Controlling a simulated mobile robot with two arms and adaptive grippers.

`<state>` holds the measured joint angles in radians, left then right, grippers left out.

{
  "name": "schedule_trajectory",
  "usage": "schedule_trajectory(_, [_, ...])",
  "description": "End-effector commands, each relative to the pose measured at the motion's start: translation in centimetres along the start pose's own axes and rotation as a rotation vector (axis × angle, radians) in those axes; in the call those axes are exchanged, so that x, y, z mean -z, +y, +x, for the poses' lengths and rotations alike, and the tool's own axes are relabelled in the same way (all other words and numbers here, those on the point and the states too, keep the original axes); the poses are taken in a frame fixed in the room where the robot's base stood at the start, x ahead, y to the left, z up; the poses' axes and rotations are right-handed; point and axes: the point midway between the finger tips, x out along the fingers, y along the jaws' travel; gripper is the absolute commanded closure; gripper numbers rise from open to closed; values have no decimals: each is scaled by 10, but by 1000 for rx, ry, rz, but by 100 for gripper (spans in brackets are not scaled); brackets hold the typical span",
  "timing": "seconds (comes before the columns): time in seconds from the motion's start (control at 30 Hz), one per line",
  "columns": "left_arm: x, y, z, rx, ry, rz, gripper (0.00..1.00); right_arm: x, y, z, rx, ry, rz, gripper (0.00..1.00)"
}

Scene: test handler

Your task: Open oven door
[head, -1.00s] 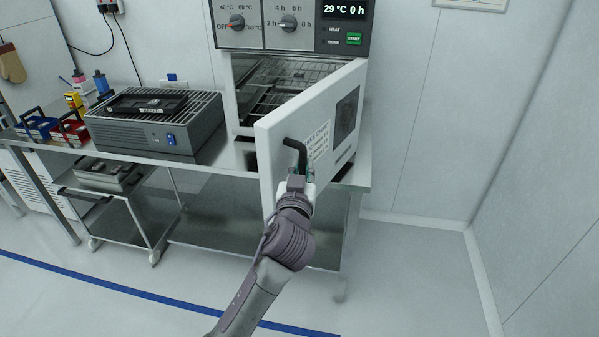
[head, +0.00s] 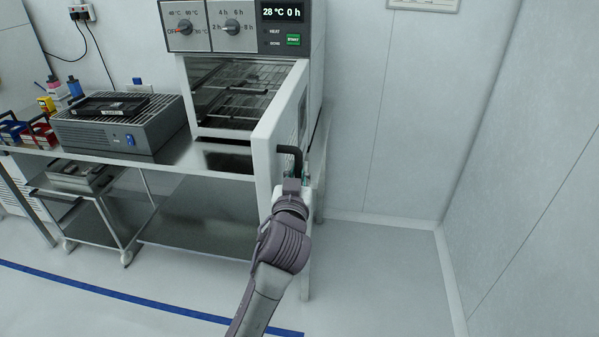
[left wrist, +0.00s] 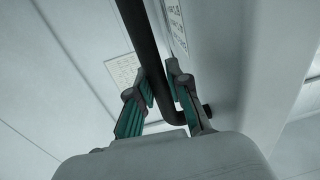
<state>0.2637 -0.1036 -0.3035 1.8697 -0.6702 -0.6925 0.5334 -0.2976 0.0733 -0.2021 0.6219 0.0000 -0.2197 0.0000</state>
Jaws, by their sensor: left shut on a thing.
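The oven (head: 318,60) stands on the metal bench, with its control panel on top and wire racks (head: 240,92) showing inside. Its white door (head: 264,150) is wide open, hinged on the right and seen nearly edge-on in the head view. The black door handle (head: 290,151) is on the door's outer face; it also shows in the left wrist view (left wrist: 143,45). My left gripper (head: 293,176) is shut on the handle. In the left wrist view its two green-padded fingers (left wrist: 160,97) sit on either side of the bar. My right gripper is not in view.
A grey grilled device (head: 120,125) with a black item on top stands left of the oven on the bench (head: 190,165). Bottles and red and blue boxes are at the far left. Floor is clear right of the bench, up to the wall (head: 540,190).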

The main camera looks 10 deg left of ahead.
Motion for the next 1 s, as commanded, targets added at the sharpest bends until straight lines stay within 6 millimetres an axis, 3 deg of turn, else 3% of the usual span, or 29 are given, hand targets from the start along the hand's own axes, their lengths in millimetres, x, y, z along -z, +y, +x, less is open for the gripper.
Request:
schedule_trajectory(0.13, [3,-1,0,1,6,-2,100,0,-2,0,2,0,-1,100])
schedule_trajectory(0.17, [3,-1,0,1,7,-2,81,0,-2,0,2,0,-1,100])
schedule_trajectory(0.3, [2,-1,0,1,6,-2,58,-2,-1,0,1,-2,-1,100])
schedule_trajectory(0.67, [1,0,-3,1,3,-1,57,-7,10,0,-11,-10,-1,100])
schedule_trajectory(0.77, [0,0,-13,0,2,-2,57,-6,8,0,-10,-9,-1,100])
schedule_trajectory(1.0, [0,0,-63,0,1,-5,57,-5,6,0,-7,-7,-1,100])
